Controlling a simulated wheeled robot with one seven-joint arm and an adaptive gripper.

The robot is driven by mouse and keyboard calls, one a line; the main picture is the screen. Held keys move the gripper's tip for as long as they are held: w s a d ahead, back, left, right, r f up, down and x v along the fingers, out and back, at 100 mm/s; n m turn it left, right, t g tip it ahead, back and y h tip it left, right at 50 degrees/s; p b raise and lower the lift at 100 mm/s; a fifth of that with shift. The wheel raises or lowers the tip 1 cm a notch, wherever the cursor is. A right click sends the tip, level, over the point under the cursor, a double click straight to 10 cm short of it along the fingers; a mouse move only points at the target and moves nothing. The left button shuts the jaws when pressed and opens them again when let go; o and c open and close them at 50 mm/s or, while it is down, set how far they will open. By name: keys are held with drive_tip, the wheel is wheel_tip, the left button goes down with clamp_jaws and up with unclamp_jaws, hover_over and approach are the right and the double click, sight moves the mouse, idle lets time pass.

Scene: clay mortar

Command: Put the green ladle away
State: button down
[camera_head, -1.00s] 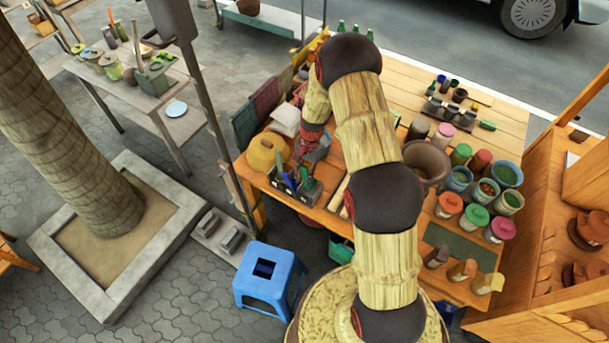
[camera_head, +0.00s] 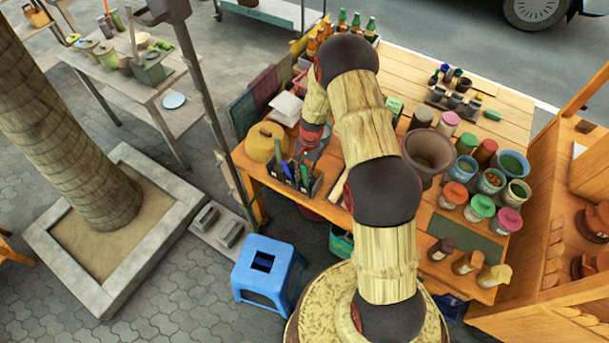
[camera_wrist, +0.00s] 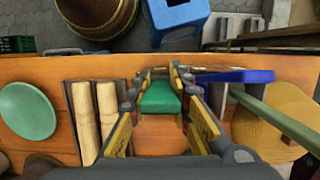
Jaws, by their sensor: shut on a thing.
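My gripper (camera_wrist: 163,85) points down over the table's near left part, beside the dark utensil holder (camera_head: 303,181). In the wrist view its fingers close on a green piece (camera_wrist: 160,97), which I take for part of the green ladle; the rest of it is hidden. In the head view my arm hides most of the gripper and what it holds. Blue and green handles stand in the holder. In the wrist view a blue utensil (camera_wrist: 235,76) and a pale green bar (camera_wrist: 280,121) lie to the right of the fingers.
Two wooden bars (camera_wrist: 109,108) lie left of the fingers in the wrist view. A large brown bowl (camera_head: 429,154) and several paint pots crowd the table's right. A blue stool (camera_head: 268,270) stands in front.

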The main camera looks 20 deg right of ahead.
drive_tip(key=c, duration=1.6)
unclamp_jaws()
drive_tip(key=shift+o, duration=0.2)
drive_tip(key=v, duration=1.2)
